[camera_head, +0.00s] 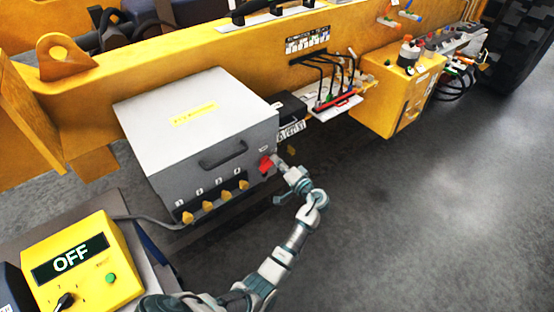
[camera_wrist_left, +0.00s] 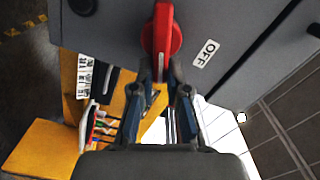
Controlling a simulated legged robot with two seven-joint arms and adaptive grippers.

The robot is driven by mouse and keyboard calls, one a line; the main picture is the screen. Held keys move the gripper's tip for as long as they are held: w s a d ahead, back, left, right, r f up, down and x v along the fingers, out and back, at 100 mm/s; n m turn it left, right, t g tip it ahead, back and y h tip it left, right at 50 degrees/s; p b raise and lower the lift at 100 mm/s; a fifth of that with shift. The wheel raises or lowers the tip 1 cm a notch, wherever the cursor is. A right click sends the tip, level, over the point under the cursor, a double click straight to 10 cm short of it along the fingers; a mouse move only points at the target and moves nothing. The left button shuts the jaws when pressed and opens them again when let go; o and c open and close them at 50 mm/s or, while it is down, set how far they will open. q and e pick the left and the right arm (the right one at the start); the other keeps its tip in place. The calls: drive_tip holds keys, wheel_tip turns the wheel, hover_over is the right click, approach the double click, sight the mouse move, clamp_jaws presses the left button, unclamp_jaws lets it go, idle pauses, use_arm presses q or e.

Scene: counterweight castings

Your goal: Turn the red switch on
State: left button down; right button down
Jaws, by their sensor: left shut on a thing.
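The red switch (camera_head: 265,165) sits on the front right face of a grey metal box (camera_head: 190,115). In the left wrist view the red switch (camera_wrist_left: 162,38) is a rotary handle on a round base, with a white "OFF" label (camera_wrist_left: 205,53) beside it. My left gripper (camera_head: 277,163) is at the switch. In the left wrist view the fingertips of my left gripper (camera_wrist_left: 160,76) are closed around the lower end of the red handle. The exact contact is partly hidden by the fingers. My right gripper is not in view.
A yellow control box (camera_head: 105,262) with an "OFF" display (camera_head: 70,260) stands at lower left. The grey box has a handle (camera_head: 223,155) and several orange plugs (camera_head: 208,205). The yellow machine frame (camera_head: 180,60) runs behind. The grey floor (camera_head: 430,210) at right is clear.

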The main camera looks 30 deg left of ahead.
use_arm(q)
drive_tip(key=shift+a+f+m+p, duration=0.1)
drive_tip(key=shift+f+m+p, duration=0.25)
drive_tip(key=shift+m, duration=0.4)
drive_tip(key=shift+f+m+p, duration=0.1)
drive_tip(key=shift+m+p, duration=0.35)
drive_tip(key=shift+m, duration=0.35)
drive_tip(key=shift+a+f+m+p, duration=0.1)
drive_tip(key=shift+f+m+p, duration=0.25)
drive_tip(key=shift+m, duration=0.4)
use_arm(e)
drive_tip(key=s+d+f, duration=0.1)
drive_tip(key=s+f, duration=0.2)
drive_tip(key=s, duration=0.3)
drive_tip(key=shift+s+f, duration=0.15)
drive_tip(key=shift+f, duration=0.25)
use_arm(q)
drive_tip(key=shift+r, duration=0.1)
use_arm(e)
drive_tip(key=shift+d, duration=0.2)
use_arm(q)
drive_tip(key=c, duration=1.2)
unclamp_jaws()
drive_tip(key=shift+o, duration=0.2)
drive_tip(key=shift+w+a, duration=0.1)
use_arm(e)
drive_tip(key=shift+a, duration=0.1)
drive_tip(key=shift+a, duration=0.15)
